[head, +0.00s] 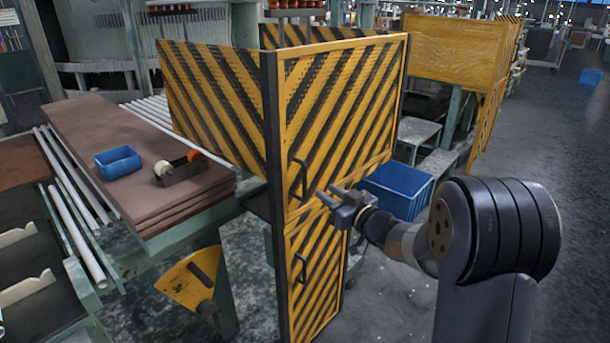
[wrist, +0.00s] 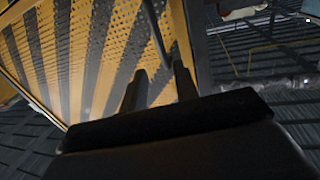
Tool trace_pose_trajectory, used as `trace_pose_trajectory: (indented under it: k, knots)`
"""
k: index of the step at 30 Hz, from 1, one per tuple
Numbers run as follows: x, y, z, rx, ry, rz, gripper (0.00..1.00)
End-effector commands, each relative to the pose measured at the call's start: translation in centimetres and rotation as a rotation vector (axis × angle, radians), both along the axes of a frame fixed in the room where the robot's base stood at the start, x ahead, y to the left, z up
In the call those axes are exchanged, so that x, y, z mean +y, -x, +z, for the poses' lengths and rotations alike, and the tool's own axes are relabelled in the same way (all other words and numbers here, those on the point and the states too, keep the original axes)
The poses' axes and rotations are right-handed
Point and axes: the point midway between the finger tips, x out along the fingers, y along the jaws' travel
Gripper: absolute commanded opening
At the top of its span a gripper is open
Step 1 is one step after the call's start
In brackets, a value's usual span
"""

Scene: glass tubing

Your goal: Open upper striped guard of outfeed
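The upper striped guard (head: 345,110) is a yellow panel with black diagonal stripes. Its left edge lies along the dark corner post, with no clear gap showing. Its dark upright bar handle (head: 300,180) is near the lower left corner. My gripper (head: 328,194) is just right of this handle in the head view, fingers apart and empty. In the wrist view, my gripper's two fingers (wrist: 160,85) point toward the striped panel (wrist: 75,50), and the dark handle bar (wrist: 157,32) runs down toward the space between them. I cannot tell whether they touch it.
A lower striped panel (head: 315,275) with its own handle (head: 300,268) is below. A blue crate (head: 399,190) stands behind my gripper. A brown-topped table (head: 125,190) with a blue tray (head: 118,162) is at left. The floor at right is open.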

Motion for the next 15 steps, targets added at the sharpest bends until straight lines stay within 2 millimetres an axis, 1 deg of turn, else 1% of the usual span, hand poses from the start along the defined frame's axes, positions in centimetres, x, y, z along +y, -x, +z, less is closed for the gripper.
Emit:
trace_pose_trajectory:
  k: [5, 15]
  knots:
    - [1.2, -1.2, 0.1, -0.003, -0.003, 0.009, 0.29]
    - [5.3, -5.9, 0.1, -0.002, -0.002, 0.008, 0.29]
